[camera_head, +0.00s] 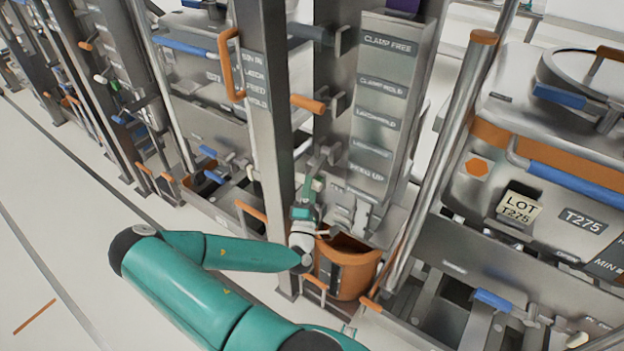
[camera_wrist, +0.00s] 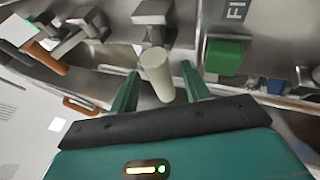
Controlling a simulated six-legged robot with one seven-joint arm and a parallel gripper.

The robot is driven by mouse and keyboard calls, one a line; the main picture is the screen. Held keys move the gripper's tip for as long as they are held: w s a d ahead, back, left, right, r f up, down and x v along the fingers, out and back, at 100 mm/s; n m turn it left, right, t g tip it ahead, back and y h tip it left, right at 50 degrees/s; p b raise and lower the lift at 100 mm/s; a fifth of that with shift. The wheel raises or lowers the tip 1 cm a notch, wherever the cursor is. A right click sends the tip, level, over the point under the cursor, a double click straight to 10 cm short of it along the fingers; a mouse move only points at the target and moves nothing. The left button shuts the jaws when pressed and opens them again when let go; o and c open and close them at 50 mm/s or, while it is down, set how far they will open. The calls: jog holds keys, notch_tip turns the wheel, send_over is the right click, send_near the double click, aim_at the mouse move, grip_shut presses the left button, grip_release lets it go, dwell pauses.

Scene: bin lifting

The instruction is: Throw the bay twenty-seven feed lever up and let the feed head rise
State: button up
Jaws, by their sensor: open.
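In the wrist view, a pale cream lever knob (camera_wrist: 157,72) on a metal block stands between the two teal fingers of my gripper (camera_wrist: 162,82). The fingers are open, one on each side, with gaps visible. A green handle (camera_wrist: 223,56) sits just right of the right finger, below a partly cut-off label. In the head view, my gripper (camera_head: 304,208) is low at the steel column, below a label plate (camera_head: 368,174) that seems to read FEED UP. The cream knob is hard to make out there. I cannot identify the feed head or a bay number.
An orange open-topped holder (camera_head: 352,262) stands just right of my gripper. Orange lever handles (camera_head: 308,103) stick out higher up. A slanted steel post (camera_head: 450,140) and a machine marked T275 (camera_head: 584,220) are at right.

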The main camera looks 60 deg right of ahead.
aim_at(320, 163)
jog(key=shift+x, duration=1.55)
grip_shut()
